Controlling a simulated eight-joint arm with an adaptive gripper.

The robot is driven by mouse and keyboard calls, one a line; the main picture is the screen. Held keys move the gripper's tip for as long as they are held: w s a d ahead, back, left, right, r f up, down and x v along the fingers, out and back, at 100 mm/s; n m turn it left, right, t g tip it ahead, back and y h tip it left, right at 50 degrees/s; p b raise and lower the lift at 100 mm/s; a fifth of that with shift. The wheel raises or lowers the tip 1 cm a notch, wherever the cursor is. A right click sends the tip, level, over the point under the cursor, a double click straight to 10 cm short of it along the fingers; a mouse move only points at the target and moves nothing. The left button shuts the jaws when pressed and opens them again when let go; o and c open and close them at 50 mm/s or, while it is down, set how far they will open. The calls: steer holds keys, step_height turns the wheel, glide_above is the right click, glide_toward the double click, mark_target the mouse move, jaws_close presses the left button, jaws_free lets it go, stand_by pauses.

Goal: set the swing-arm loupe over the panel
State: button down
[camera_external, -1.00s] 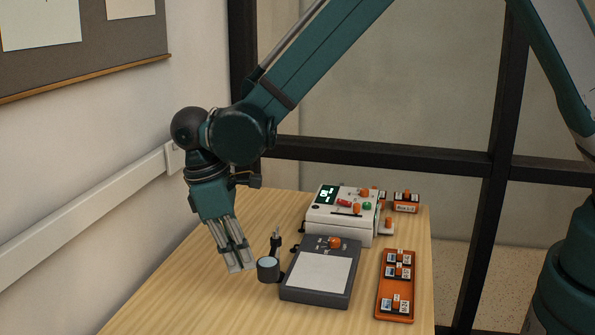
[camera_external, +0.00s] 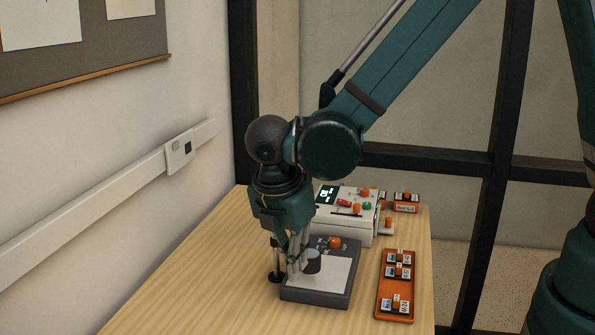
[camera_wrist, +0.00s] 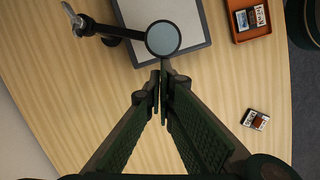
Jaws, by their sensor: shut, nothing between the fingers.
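The swing-arm loupe (camera_external: 313,261) is a short dark cylinder on an arm, and it stands over the upper left part of the pale panel (camera_external: 328,279) of the dark grey light box. My gripper (camera_external: 297,268) is shut and empty. Its fingertips (camera_wrist: 161,78) are just beside the loupe; I cannot tell whether they touch it.
A white device (camera_external: 342,215) with a green display and coloured knobs stands behind the light box. An orange tray (camera_external: 395,310) with several small labelled pieces lies to the right. A small labelled piece (camera_wrist: 255,120) lies on the wood table. The table's front left is clear.

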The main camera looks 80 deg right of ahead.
mark_target(320, 255)
steer(key=s+d+n, duration=0.2)
steer(key=shift+s+d+n+t+b, duration=0.15)
steer(key=shift+s+n+t+b, duration=0.15)
steer(key=shift+n+t+b, duration=0.1)
steer(key=shift+s+d+n, duration=0.6)
steer(key=shift+d+n, duration=0.25)
steer(key=shift+n, duration=0.05)
steer(key=shift+s+d+b, duration=0.3)
steer(key=shift+s+d, duration=0.05)
steer(key=shift+d, duration=0.3)
steer(key=shift+s+a, duration=0.25)
steer(key=shift+a, duration=0.8)
steer(key=a+p+v, duration=0.1)
steer(key=v, duration=0.9)
steer(key=shift+s+a, duration=0.45)
steer(key=shift+s+r, duration=0.1)
